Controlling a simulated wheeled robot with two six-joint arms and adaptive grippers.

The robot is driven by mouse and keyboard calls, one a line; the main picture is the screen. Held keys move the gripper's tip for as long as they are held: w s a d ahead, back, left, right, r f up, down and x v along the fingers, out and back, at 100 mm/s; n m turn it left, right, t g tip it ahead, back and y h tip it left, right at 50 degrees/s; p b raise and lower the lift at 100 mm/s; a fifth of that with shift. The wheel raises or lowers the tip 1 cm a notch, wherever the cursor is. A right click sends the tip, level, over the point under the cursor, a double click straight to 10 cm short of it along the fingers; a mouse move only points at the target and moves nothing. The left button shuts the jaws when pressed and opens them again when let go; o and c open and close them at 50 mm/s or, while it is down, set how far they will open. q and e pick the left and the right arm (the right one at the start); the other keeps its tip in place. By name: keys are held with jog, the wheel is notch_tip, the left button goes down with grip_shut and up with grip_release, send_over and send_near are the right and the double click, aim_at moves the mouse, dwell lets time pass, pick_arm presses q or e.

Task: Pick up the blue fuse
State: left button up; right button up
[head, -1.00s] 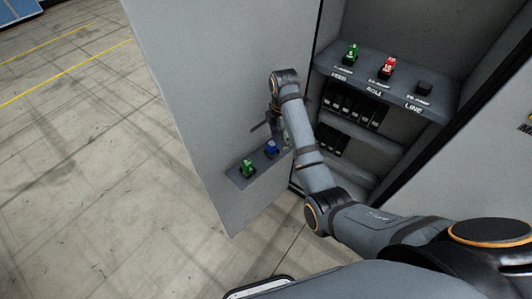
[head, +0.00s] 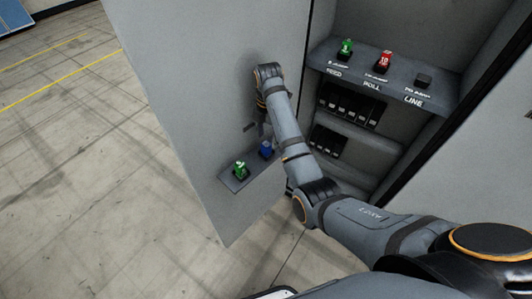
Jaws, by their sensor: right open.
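The blue fuse (head: 265,150) stands on a small grey shelf (head: 232,182) on the inside of the open cabinet door, next to a green fuse (head: 240,169). My right gripper (head: 260,132) is just above the blue fuse, pointing down, partly hidden by its own arm. It is open, with one dark fingertip showing to the left. I cannot tell whether the fingers are around the fuse or above it. My left gripper is not in view.
The door panel (head: 185,85) stands close behind my right gripper. Inside the cabinet, a labelled shelf (head: 400,88) holds a green fuse (head: 345,48), a red fuse (head: 384,61) and a dark empty-looking socket (head: 423,80) marked LINE. Black breakers (head: 350,104) sit below.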

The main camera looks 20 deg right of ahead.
aim_at(266, 144)
jog(key=f, duration=0.5)
jog(key=shift+w+a, duration=0.1)
jog(key=shift+a, duration=0.1)
jog(key=shift+r, duration=0.1)
grip_shut()
